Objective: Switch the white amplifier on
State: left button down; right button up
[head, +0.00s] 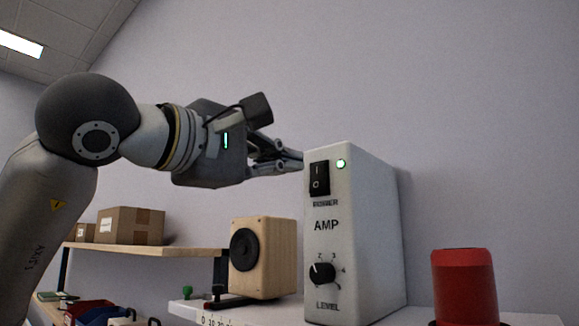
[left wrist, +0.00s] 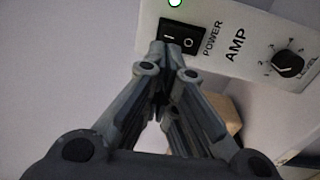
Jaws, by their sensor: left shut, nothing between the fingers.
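The white amplifier (head: 359,240) stands upright on a white surface, its front panel marked POWER, AMP and LEVEL. Its black rocker switch (head: 319,178) has I at the top and O at the bottom; I cannot tell which side is pressed in. A small lamp (head: 341,163) beside the switch glows green. My left gripper (head: 298,161) is shut and empty, with its fingertips at the panel's left edge, close to the switch. In the left wrist view the fingertips (left wrist: 164,50) overlap the lower edge of the switch (left wrist: 182,37); contact is unclear. My right gripper is not in view.
The LEVEL knob (head: 322,273) is low on the amplifier's front. A wooden speaker (head: 278,259) stands left of the amplifier and a red cylinder (head: 465,285) to its right. Cardboard boxes (head: 130,225) sit on a shelf at the back left. The air above the amplifier is clear.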

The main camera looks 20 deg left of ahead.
pick_arm(q)
jog(key=r+b+v, duration=0.2)
jog(key=v, duration=0.8)
jog(key=shift+r, duration=0.2)
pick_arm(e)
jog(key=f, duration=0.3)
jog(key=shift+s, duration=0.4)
pick_arm(q)
jog(key=shift+s+d, duration=0.15)
jog(key=shift+s, duration=0.1)
